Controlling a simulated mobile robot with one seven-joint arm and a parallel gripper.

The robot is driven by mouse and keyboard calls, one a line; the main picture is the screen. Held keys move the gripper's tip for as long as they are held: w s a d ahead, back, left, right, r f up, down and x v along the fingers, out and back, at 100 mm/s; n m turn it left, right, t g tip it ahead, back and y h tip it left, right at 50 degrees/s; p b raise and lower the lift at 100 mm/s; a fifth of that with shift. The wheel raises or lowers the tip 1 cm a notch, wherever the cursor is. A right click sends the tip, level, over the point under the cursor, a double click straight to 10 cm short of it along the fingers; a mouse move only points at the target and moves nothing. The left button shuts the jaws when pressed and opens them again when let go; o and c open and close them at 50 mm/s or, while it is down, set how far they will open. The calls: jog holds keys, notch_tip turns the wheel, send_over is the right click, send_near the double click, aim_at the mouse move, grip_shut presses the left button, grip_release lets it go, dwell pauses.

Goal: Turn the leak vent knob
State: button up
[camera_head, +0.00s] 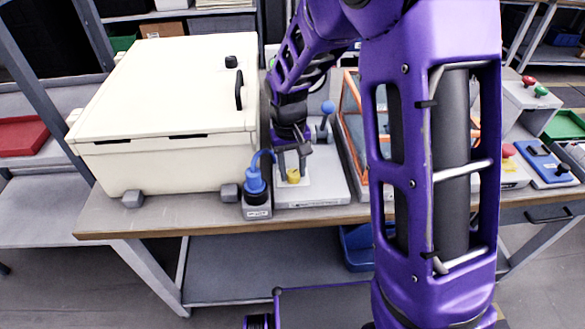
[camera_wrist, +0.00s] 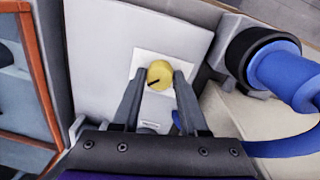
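The yellow knob (camera_wrist: 160,75) sits on a white square plate on a light grey panel, with a dark mark on its face. It also shows in the head view (camera_head: 293,176) near the front of the panel. I take it for the leak vent knob; its label is too small to read. My gripper (camera_wrist: 157,78) has its two fingers apart, one on each side of the knob. The fingertips are close to the knob's sides, and I cannot tell whether they touch it. In the head view my gripper (camera_head: 292,164) reaches down over the knob.
A blue plug (camera_head: 255,178) with a cable stands left of the panel, close to my gripper in the wrist view (camera_wrist: 285,75). A large cream box (camera_head: 165,115) stands further left. A blue-knobbed lever (camera_head: 327,108) and an orange-framed case (camera_head: 352,110) are on the right.

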aim_at(289, 173)
jog(key=o, duration=0.4)
jog(key=r+p, duration=0.1)
jog(key=r, duration=0.4)
jog(key=r+p, duration=0.1)
jog(key=r, duration=1.1)
jog(key=shift+a+r+p, duration=0.2)
jog(key=shift+a+p, duration=0.2)
